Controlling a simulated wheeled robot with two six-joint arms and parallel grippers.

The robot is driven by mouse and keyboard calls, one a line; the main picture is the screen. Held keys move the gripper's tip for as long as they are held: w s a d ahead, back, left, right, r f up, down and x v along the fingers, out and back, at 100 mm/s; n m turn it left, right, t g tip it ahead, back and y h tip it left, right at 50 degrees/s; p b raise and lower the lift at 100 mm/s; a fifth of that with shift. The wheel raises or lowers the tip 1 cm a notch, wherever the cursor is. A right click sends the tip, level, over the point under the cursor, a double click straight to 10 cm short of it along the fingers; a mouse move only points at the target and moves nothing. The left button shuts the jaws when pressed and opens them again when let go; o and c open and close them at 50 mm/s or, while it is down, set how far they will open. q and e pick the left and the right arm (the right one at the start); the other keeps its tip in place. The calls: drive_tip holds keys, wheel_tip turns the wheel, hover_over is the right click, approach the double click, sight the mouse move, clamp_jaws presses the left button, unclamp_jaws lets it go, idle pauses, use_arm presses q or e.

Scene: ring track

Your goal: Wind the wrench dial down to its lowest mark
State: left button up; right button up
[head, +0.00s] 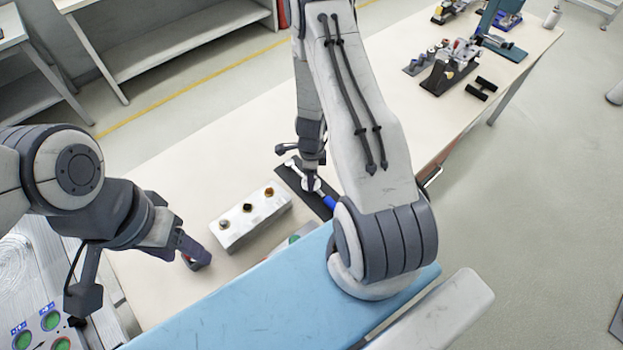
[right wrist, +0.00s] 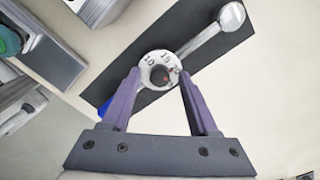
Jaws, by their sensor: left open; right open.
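The torque wrench (right wrist: 212,36) lies on a dark mat (right wrist: 226,58) on the table, its blue handle (head: 329,201) toward the front. Its round white dial (right wrist: 148,66) carries numbers around a dark central knob (right wrist: 160,76) with a red mark. The number at the mark is too small to read surely. My right gripper (right wrist: 158,72) is open above the dial, with its purple fingers on either side of it; whether they touch it I cannot tell. In the head view the right arm partly hides the wrench. My left gripper (head: 198,258) is open and empty over the table's left part.
A white block (head: 250,222) with several small fittings on top stands left of the wrench. A light blue surface (head: 260,300) lies along the near side. Several tools and fixtures (head: 450,65) stand at the table's far right end. A panel with green buttons (head: 45,325) is at lower left.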

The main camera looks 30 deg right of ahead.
clamp_jaws()
drive_tip(key=shift+n, duration=0.4)
drive_tip(key=n, duration=0.4)
drive_tip(key=shift+n, duration=0.3)
drive_tip(key=n, duration=1.2)
drive_tip(key=shift+n, duration=0.4)
drive_tip(key=n, duration=0.5)
drive_tip(key=shift+n, duration=0.4)
